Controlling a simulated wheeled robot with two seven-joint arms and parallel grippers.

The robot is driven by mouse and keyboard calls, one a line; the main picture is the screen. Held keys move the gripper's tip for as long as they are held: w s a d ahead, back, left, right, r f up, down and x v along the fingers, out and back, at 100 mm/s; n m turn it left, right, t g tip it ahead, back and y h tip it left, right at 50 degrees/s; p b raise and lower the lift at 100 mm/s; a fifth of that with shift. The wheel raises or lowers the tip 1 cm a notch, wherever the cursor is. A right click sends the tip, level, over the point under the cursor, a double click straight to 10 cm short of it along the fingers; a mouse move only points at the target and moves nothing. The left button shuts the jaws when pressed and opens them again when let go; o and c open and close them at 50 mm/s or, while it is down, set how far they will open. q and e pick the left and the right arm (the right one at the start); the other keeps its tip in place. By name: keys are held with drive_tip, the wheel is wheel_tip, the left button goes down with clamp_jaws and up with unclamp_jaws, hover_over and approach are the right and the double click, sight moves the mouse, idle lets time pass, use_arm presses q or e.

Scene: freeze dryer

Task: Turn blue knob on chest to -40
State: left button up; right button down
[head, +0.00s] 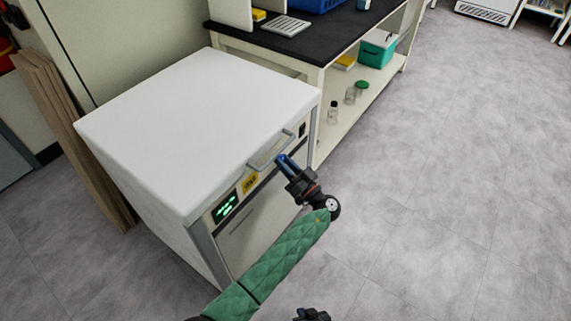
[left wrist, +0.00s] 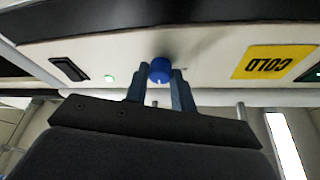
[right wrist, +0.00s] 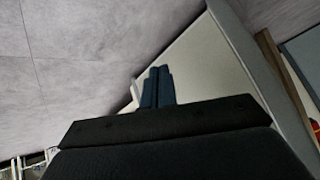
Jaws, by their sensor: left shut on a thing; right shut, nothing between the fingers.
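The white chest (head: 200,110) stands at the left in the head view, with a front panel under its lid handle. My left gripper (head: 285,162) reaches the panel's right part, just below the handle. In the left wrist view the blue knob (left wrist: 160,70) sits between the fingertips of my left gripper (left wrist: 160,78), which is shut on it. The knob is hidden by the gripper in the head view. The green display (head: 226,206) is lit, but its digits are too small to read. My right gripper (right wrist: 158,76) is shut and empty; its fingers point toward a pale surface.
A yellow COLD label (left wrist: 272,62), a black switch (left wrist: 69,69) and a green light (left wrist: 109,78) are on the panel. The lid handle (head: 270,150) juts out above the left gripper. A black-topped bench (head: 300,42) stands behind the chest. Open floor (head: 450,180) lies to the right.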

use_arm(q)
drive_tip(key=m+h+p, duration=0.2)
drive_tip(key=m, duration=0.3)
drive_tip(key=m+h+p, duration=0.2)
drive_tip(key=m, duration=0.3)
drive_tip(key=m+h+p, duration=0.1)
drive_tip(key=m+h, duration=0.1)
drive_tip(key=m, duration=0.3)
drive_tip(key=shift+s+a+r+p, duration=0.15)
drive_tip(key=shift+r+p, duration=0.25)
use_arm(e)
wheel_tip(320, 180, up, 14)
drive_tip(key=w+g, duration=0.1)
drive_tip(key=shift+w+r, duration=0.2)
drive_tip(key=shift+r, duration=0.05)
drive_tip(key=shift+a, duration=0.1)
use_arm(q)
drive_tip(key=o, duration=1)
drive_tip(key=b+v, duration=0.1)
drive_tip(key=v, duration=0.6)
drive_tip(key=shift+s, duration=0.4)
use_arm(e)
drive_tip(key=f, duration=0.5)
drive_tip(key=shift+s+f, duration=0.25)
